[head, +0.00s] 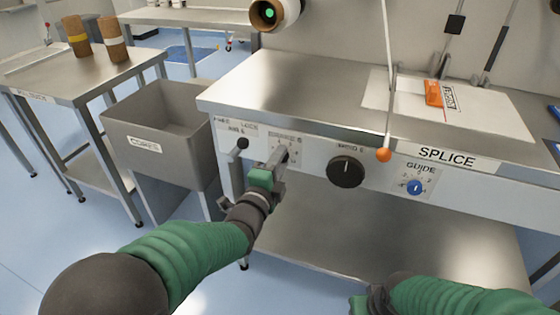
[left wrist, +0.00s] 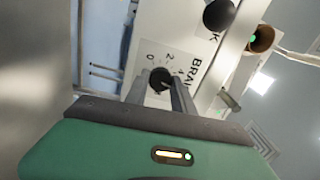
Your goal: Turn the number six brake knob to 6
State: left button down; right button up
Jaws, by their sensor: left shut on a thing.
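The brake knob (left wrist: 160,79) is small and black, on a white dial plate with the numbers 0 and 2 and partly covered "BRAKE" lettering in the left wrist view. My left gripper (left wrist: 160,93) has its two grey fingers on either side of the knob, shut on it. In the head view my left gripper (head: 279,158) is at the numbered dial plate (head: 288,137) on the steel front panel and hides the knob there. The knob's exact pointer reading cannot be made out. My right gripper (head: 364,302) shows only partly at the bottom edge; its fingers are unclear.
A small black knob (head: 243,144) sits left of the dial; a large black knob (head: 346,172) sits right of it. Further right are an orange-tipped lever (head: 384,154) and a blue guide knob (head: 415,187). A grey cores bin (head: 150,108) stands at left.

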pick_arm(q)
jog(key=shift+s+d+f+m, duration=0.1)
jog(key=shift+f+m, duration=0.05)
jog(key=shift+m, duration=0.6)
jog(key=shift+d+f+m, duration=0.1)
jog(key=shift+m, duration=0.65)
jog(key=shift+f, duration=0.1)
jog(key=c, duration=1.1)
grip_release()
jog(key=shift+o, duration=0.2)
